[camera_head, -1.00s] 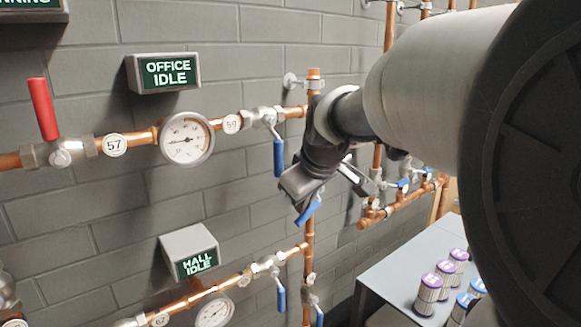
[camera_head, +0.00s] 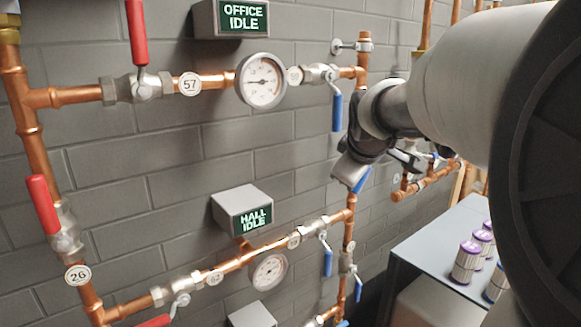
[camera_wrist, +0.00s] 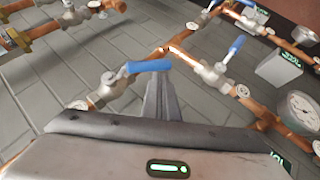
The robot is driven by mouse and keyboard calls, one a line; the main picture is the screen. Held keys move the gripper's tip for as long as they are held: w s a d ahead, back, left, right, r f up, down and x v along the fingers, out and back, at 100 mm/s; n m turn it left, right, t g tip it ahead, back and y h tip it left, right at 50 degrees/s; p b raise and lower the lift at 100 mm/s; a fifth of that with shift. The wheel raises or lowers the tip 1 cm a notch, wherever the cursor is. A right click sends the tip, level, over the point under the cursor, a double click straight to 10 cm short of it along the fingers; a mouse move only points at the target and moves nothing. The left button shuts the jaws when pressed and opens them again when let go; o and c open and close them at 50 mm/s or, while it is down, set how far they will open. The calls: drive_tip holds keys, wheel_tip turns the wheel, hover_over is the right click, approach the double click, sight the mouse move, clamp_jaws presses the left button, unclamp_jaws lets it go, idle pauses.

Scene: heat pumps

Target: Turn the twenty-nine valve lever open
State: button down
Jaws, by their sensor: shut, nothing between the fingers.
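My gripper (camera_wrist: 160,85) is shut and empty. In the wrist view its fingertips end right at a blue valve lever (camera_wrist: 150,66), which lies across just beyond them; I cannot tell whether they touch. That lever sits on a silver valve body (camera_wrist: 108,88) on a copper pipe. A round tag (camera_wrist: 78,105) beside it is too small to read, so I cannot confirm twenty-nine. In the head view a blue lever (camera_head: 361,180) shows partly hidden by my gripper, near the vertical copper pipe (camera_head: 350,230).
Other valves have blue levers (camera_head: 337,112) (camera_head: 328,262) and red levers (camera_head: 137,30) (camera_head: 42,203). Gauges (camera_head: 262,81) and sign boxes reading OFFICE IDLE (camera_head: 230,18) and HALL IDLE (camera_head: 243,209) are on the wall. A grey table (camera_head: 435,235) with purple-topped cylinders (camera_head: 467,260) stands at right.

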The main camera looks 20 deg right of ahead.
drive_tip(key=d+f+b, duration=0.1)
drive_tip(key=f+b, duration=0.1)
drive_tip(key=b, duration=0.1)
drive_tip(key=shift+d+f, duration=0.1)
drive_tip(key=shift+d, duration=0.05)
drive_tip(key=shift+w+d+f+b, duration=0.2)
drive_tip(key=shift+d+f+b, duration=0.35)
drive_tip(key=shift+d+b, duration=0.1)
drive_tip(key=shift+w+d+f+b, duration=0.2)
drive_tip(key=shift+d+f+b, duration=0.3)
drive_tip(key=shift+d, duration=0.1)
drive_tip(key=shift+a, duration=0.1)
